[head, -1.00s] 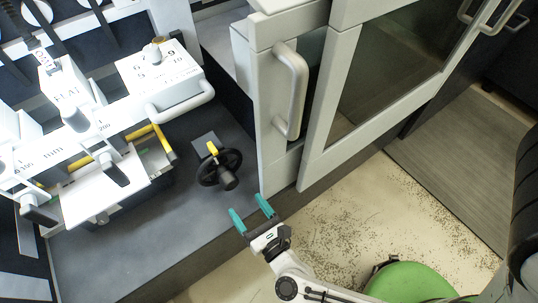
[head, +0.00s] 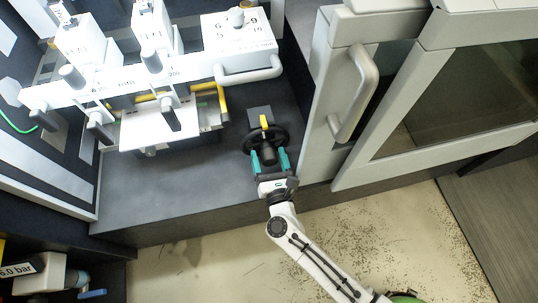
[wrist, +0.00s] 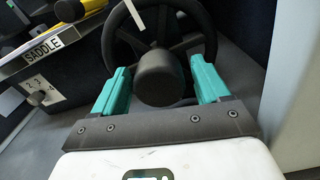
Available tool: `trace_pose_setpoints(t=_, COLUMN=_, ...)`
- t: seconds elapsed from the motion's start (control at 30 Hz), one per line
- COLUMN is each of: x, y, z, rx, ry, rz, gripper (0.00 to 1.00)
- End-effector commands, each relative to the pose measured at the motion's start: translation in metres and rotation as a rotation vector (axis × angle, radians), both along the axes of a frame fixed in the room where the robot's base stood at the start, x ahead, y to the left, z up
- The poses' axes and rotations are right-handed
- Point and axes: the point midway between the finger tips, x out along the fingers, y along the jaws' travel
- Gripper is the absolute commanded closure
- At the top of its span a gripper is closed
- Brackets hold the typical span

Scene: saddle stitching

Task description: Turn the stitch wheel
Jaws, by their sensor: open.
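The stitch wheel (head: 265,138) is a black handwheel with a yellow mark at its top and a dark knob-like hub (wrist: 159,78) in front. It stands on the dark machine bed. My gripper (head: 269,160) has teal fingers, open, one on each side of the hub. In the wrist view my gripper (wrist: 161,92) shows the hub between the spread fingers, with gaps on both sides. The wheel's rim and spokes (wrist: 135,42) lie beyond the fingertips. I cannot tell whether the fingertips touch the wheel.
A grey door with a handle (head: 355,93) stands right of the wheel. The white stitching unit (head: 160,75) is at the left, with a grey bar handle (head: 250,72). A "SADDLE" label (wrist: 49,47) shows beside a small dial (wrist: 38,98). The bed (head: 180,195) is clear at the front left.

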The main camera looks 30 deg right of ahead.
Motion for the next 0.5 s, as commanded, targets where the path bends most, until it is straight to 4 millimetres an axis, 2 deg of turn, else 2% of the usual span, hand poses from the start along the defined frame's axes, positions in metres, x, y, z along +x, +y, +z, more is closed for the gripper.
trace_pose_setpoints(t=0.37, x=0.0043, y=-0.0020, z=-0.0003, rx=0.000, ry=0.001, rz=-0.001, gripper=0.26)
trace_pose_setpoints(t=0.5, x=0.0042, y=-0.0019, z=-0.0003, rx=0.000, ry=0.001, rz=-0.001, gripper=0.39)
